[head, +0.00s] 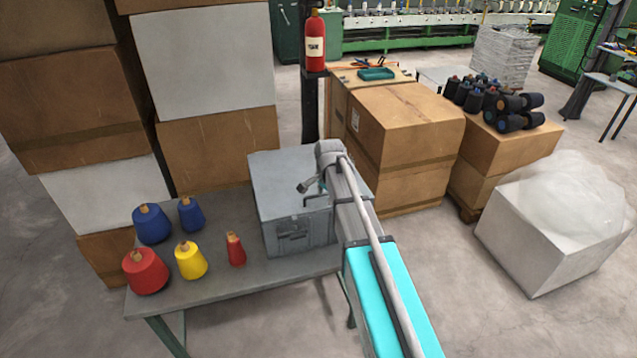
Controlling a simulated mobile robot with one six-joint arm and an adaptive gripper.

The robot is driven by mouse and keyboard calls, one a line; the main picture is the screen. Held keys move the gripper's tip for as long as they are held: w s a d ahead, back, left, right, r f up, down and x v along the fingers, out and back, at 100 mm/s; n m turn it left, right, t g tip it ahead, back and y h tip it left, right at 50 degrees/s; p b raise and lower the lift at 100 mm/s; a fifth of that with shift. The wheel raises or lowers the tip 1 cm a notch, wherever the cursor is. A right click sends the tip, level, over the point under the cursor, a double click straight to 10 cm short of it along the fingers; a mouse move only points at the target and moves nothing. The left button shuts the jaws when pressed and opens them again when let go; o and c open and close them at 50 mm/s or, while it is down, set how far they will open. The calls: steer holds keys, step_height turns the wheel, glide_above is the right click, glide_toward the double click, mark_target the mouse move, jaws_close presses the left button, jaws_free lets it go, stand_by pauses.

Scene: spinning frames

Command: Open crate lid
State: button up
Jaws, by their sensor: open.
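A grey metal crate (292,242) stands on the right part of a grey table. Its flat lid (283,177) lies shut on top. A latch or handle shows on the crate's front face. My arm reaches in from the lower right and covers the crate's right side. My gripper (305,190) is small in view, open, and over the front right part of the lid. I cannot tell whether it touches the lid or the front rim.
Red, yellow and blue yarn cones (190,261) stand on the table (215,290) left of the crate. Stacked cardboard boxes (75,95) rise behind and left. More boxes (405,130) stand to the right. A fire extinguisher (315,40) hangs behind on a post.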

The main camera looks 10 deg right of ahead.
steer(key=w+r+m+p, duration=0.3)
steer(key=w+r+m, duration=0.1)
steer(key=w, duration=0.4)
steer(key=shift+d+r+t+p, duration=0.15)
steer(key=shift+r+t+p, duration=0.2)
steer(key=shift+r, duration=0.3)
steer(key=shift+w+f, duration=0.1)
steer(key=shift+f, duration=0.05)
steer(key=b+x, duration=1.3)
steer(key=shift+f, duration=0.3)
jaws_close()
stand_by(0.3)
